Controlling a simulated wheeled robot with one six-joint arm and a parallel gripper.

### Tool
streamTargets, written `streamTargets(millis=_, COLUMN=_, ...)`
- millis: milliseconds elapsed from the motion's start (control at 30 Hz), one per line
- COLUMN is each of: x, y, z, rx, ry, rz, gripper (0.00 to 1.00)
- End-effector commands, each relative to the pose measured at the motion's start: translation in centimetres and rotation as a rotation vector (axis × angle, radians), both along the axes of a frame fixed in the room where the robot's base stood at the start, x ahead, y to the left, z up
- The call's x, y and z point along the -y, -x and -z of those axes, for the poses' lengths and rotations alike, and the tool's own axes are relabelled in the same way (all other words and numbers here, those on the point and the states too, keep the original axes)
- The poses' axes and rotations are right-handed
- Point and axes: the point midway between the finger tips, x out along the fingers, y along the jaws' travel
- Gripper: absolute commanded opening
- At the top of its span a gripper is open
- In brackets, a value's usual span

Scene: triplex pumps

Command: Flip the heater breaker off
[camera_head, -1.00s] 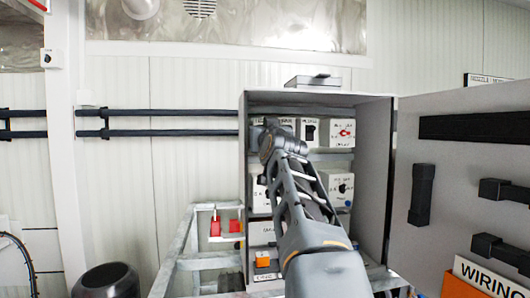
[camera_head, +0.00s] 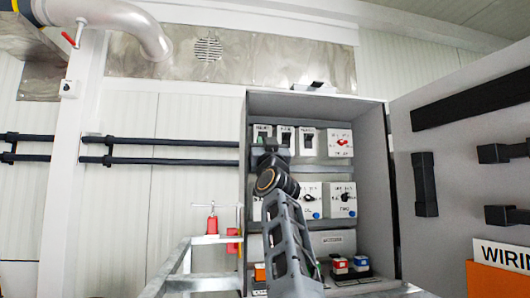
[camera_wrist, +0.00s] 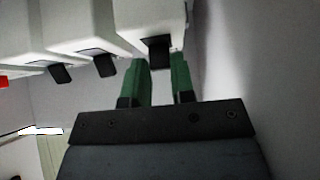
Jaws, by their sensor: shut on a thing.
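The leftmost breaker (camera_head: 262,131) is a white box in the top row of the open grey cabinet. Its label is too small to read for certain. In the wrist view the same box (camera_wrist: 143,14) is at the top, with a black lever (camera_wrist: 158,53) pointing down. My gripper (camera_wrist: 159,68) has two green fingers, one on each side of this lever, and is shut on it. In the head view my wrist hides the fingers and the lower part of the breaker.
Two more breakers (camera_head: 284,138) (camera_head: 306,140) stand close beside it, then a red rotary switch (camera_head: 341,142). Below are boxes with black knobs (camera_head: 343,199). The cabinet's side wall (camera_head: 375,185) and open door (camera_head: 455,150) bound the right. A metal frame (camera_head: 205,243) stands at lower left.

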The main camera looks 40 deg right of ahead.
Motion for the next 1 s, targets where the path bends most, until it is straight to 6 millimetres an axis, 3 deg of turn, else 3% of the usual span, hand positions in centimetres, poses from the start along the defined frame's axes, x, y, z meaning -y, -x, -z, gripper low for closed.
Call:
streamTargets(millis=767, x=-0.04, y=0.02, z=-0.01, rx=0.038, ry=0.018, rz=-0.001, gripper=0.00)
streamTargets(millis=800, x=-0.04, y=0.02, z=-0.01, rx=0.038, ry=0.018, rz=-0.001, gripper=0.24)
streamTargets(millis=1000, x=0.00, y=0.00, z=0.04, rx=0.037, ry=0.018, rz=0.000, gripper=0.43)
